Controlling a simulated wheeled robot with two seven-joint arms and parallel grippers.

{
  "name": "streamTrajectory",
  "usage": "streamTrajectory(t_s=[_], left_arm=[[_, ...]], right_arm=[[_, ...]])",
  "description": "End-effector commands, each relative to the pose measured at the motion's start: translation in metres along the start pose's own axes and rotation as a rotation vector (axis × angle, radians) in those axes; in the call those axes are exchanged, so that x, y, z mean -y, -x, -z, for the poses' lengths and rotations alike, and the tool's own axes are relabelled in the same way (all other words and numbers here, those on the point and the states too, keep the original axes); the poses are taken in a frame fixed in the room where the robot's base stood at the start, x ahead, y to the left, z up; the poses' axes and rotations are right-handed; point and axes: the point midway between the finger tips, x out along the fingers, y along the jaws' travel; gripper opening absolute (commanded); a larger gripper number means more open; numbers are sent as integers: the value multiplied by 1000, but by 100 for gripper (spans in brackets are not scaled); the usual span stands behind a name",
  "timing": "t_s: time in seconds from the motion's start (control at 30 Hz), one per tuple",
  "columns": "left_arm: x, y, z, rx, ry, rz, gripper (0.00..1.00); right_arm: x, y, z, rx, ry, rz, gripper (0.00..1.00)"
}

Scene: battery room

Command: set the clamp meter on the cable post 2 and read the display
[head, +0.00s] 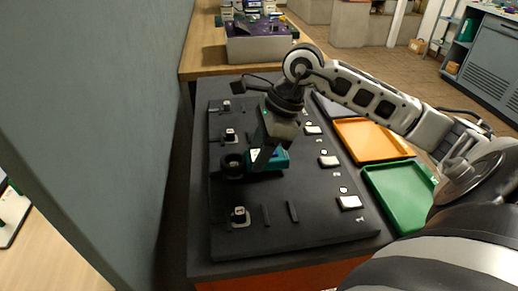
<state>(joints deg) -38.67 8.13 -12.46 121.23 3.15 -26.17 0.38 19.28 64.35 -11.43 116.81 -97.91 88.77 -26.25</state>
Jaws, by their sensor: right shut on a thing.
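The clamp meter (270,162) is teal with a black ring-shaped jaw (233,166) pointing left. My right gripper (262,150) comes down from above and is shut on the meter's body, partly covering it. The jaw lies over the left column of posts on the black board. I cannot tell whether it is around a post or above one. Other posts in that column show at the back (226,106), behind the jaw (230,134) and at the front (239,214). No post number is readable, and the meter's display is not legible. My left gripper is out of view.
The black board (300,228) also carries several white blocks, one at front right (349,202). An orange tray (372,140) and a green tray (402,195) lie to its right. A grey wall (130,110) stands close on the left. A wooden bench (207,45) is behind.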

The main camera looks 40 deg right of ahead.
Motion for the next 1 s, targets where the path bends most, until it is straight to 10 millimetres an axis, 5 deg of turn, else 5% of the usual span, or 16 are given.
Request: streamTrajectory(t_s=[1.0], left_arm=[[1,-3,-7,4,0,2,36]], right_arm=[[0,0,0,1,1,2,7]])
